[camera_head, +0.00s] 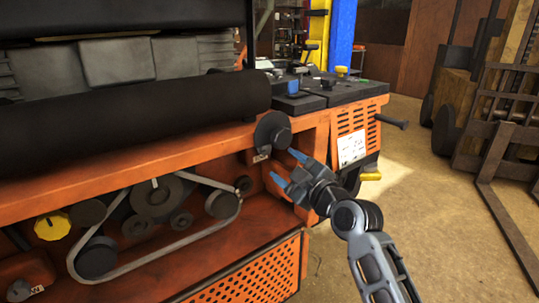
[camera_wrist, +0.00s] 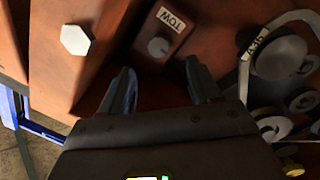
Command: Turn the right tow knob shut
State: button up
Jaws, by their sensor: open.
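The right tow knob (camera_wrist: 158,47) is a small grey round knob on a brown-orange block, under a white label reading TOW (camera_wrist: 168,17), in the wrist view. In the head view, its small block (camera_head: 262,155) shows partly below a dark round disc; the knob itself is hard to make out there. My gripper (camera_head: 288,167) is open and empty, with blue-tipped fingers pointing left toward the machine's side. In the wrist view, its two fingers (camera_wrist: 160,82) are spread, with the knob ahead between their directions and apart from them. I cannot tell how the knob is turned.
The orange machine (camera_head: 160,130) fills the left, with a belt and pulleys (camera_head: 155,195) in an open bay. A dark disc (camera_head: 272,133) juts out just above my gripper. A yellow dial (camera_head: 52,226) sits left. A forklift (camera_head: 490,130) stands right; floor between is clear.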

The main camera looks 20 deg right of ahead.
aim_at(267, 151)
jog(key=shift+p+x, duration=0.5)
jog(key=shift+x, duration=3.45)
jog(key=shift+d+r, duration=0.1)
jog(key=shift+c, duration=0.2)
jog(key=c, duration=1)
